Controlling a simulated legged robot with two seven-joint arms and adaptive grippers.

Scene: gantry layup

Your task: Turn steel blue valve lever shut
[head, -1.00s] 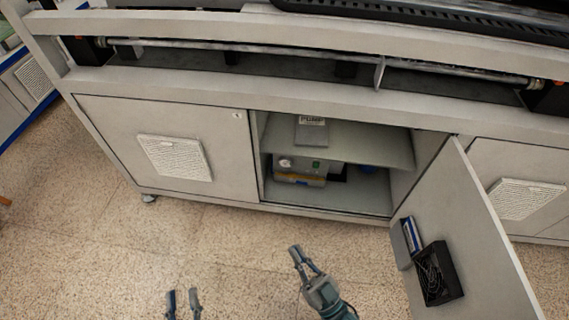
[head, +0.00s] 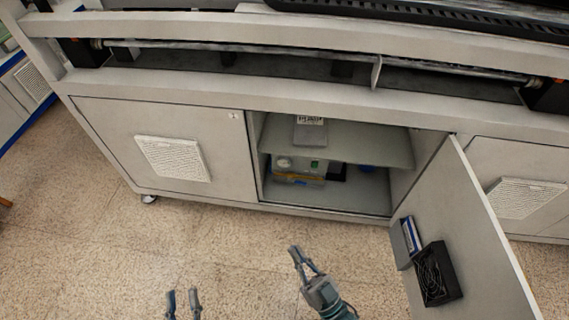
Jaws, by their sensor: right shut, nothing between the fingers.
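No steel blue valve lever can be made out clearly. A small dark blue item (head: 367,168) shows under the shelf in the open cabinet, partly hidden by the shelf, and I cannot tell whether it is the lever. A pump-like unit (head: 298,170) with a round gauge and a yellowish base stands left of it. My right gripper (head: 297,250) is shut and empty, in front of and below the cabinet opening, apart from everything. My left gripper (head: 182,293) is at the bottom edge, further left, with its two fingers apart and nothing between them.
The cabinet door (head: 465,235) stands open on the right, with a black fan box (head: 437,274) and a blue-white box on its inside. A shelf (head: 350,142) crosses the opening and bears a labelled grey box (head: 309,130). The speckled floor in front is clear.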

